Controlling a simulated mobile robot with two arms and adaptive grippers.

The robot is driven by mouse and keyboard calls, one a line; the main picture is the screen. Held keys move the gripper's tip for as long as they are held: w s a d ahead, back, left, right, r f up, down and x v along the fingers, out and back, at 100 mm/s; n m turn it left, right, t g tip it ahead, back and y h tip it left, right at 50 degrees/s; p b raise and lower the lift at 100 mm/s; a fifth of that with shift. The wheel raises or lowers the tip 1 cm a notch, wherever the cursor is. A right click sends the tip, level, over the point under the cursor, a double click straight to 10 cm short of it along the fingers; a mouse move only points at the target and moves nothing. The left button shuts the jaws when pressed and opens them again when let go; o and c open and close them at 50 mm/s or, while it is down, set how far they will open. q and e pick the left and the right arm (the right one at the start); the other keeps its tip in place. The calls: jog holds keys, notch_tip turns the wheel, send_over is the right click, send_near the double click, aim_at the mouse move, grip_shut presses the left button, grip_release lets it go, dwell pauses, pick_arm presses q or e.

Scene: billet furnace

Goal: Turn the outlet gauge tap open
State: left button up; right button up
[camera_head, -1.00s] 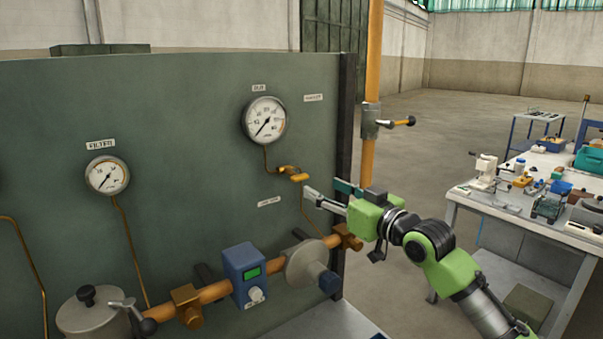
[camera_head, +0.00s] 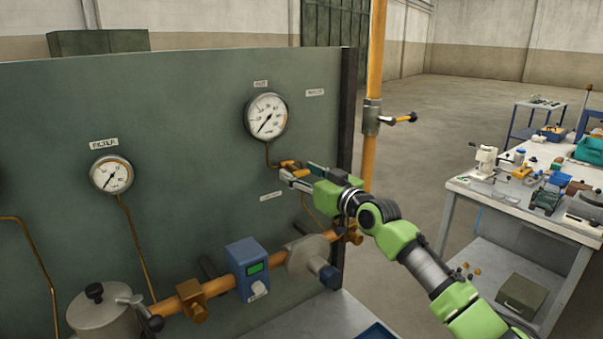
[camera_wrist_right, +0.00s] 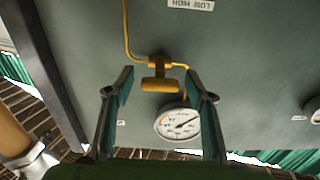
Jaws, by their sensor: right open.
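The outlet gauge (camera_head: 266,117) is a round white dial high on the right of the green panel. Its brass tap (camera_head: 289,164) sits just below it on a thin pipe. In the right wrist view the tap's yellow handle (camera_wrist_right: 160,85) lies crosswise between the fingers, with the gauge (camera_wrist_right: 178,122) behind it. My right gripper (camera_head: 298,174) is at the tap in the head view. In the wrist view the right gripper (camera_wrist_right: 160,82) is open, with a finger on each side of the handle and visible gaps. My left gripper is not in view.
The filter gauge (camera_head: 111,175) is on the panel's left. A copper pipe (camera_head: 223,286) with a blue box (camera_head: 247,270) runs below. An orange post (camera_head: 373,90) with a valve stands right of the panel. A cluttered workbench (camera_head: 505,200) is at the right.

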jog(key=c, duration=1.1)
